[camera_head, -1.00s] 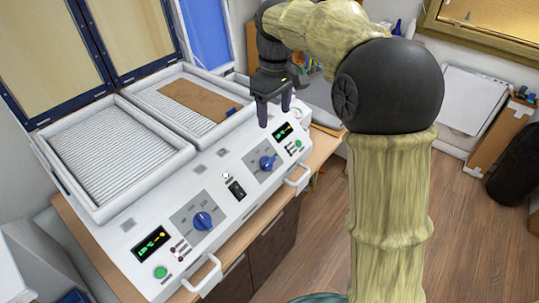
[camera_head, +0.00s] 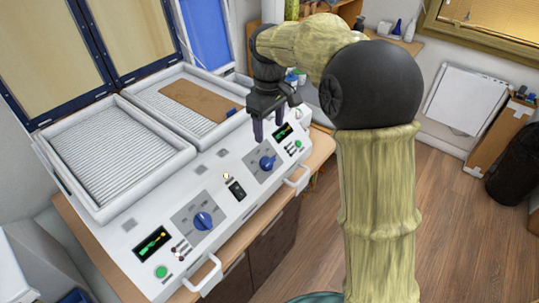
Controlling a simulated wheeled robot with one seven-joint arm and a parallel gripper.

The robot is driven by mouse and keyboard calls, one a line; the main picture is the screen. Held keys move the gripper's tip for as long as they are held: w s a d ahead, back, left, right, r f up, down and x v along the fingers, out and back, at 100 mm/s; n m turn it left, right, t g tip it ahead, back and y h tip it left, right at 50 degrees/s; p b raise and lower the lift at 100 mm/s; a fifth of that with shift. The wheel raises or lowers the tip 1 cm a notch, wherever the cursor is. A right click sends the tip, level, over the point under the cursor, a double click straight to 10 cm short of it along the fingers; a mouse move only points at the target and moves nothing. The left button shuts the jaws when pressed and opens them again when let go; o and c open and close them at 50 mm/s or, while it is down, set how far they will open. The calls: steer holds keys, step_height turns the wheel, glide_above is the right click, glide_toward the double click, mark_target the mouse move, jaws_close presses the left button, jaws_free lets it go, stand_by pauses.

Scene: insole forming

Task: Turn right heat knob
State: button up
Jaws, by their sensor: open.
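The right heat knob (camera_head: 267,163) is a blue dial on a grey plate at the right of the white machine's (camera_head: 150,203) sloped front panel. My gripper (camera_head: 267,136) is open, with its fingers pointing down. In the picture it is just above the right knob, near the right display (camera_head: 283,131). It appears apart from the knob. A second blue knob (camera_head: 203,221) sits on the left half of the panel.
Two white trays stand behind the panel; the left one (camera_head: 182,163) is empty, and the right one holds a brown sheet (camera_head: 200,101). White handles (camera_head: 207,277) stick out from the front edge. A black switch (camera_head: 237,190) sits between the knobs.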

mark_target(269, 160)
step_height(269, 160, down, 11)
steer(key=shift+f+p, duration=0.2)
steer(key=shift+p, duration=0.8)
steer(key=c, duration=1)
